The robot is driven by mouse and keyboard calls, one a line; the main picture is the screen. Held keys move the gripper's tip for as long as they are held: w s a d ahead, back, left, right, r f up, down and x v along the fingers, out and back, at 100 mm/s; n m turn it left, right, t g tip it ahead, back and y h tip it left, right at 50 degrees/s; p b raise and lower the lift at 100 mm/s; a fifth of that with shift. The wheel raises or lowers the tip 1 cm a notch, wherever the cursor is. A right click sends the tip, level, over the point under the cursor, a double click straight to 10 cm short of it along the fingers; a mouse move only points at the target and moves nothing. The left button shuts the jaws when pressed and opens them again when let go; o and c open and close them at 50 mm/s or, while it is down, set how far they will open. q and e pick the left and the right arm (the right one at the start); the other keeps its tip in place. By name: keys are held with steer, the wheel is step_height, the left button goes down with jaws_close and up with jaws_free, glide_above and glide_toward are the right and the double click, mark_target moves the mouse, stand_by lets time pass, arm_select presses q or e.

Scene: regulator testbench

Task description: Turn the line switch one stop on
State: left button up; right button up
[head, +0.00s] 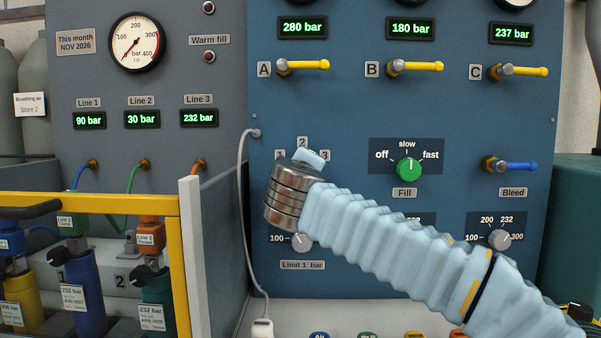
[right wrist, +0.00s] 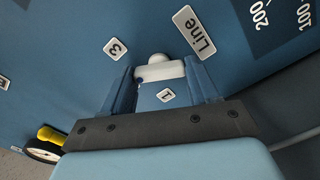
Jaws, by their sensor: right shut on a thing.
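The line switch (right wrist: 160,71) is a white bar-shaped knob with a rounded part, on the blue panel. In the right wrist view it sits between the two blue fingers of my right gripper (right wrist: 162,80), which is shut on it. Labels 1 (right wrist: 166,95), 3 (right wrist: 115,48) and Line (right wrist: 194,32) surround it; label 2 is hidden there. In the head view my right gripper (head: 310,157) is against the panel just below label 2 (head: 302,142), and my wrist hides the switch. I cannot tell which number the knob points to. My left gripper is not in view.
A green fill knob (head: 408,170) set to slow is to the right. Yellow-handled valves A, B and C are above. A grey cable (head: 242,190) hangs left of my wrist. A yellow rail (head: 90,202) guards cylinders at the lower left.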

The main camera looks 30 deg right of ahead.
steer(key=n, duration=0.5)
steer(key=shift+f+n+p, duration=0.15)
steer(key=shift+n+p, duration=0.15)
steer(key=shift+a, duration=0.1)
stand_by(0.3)
steer(key=o, duration=1.1)
steer(key=shift+c, duration=0.2)
steer(key=b+v, duration=0.2)
steer(key=v, duration=1.1)
steer(key=shift+s, duration=0.4)
steer(key=shift+a, duration=0.15)
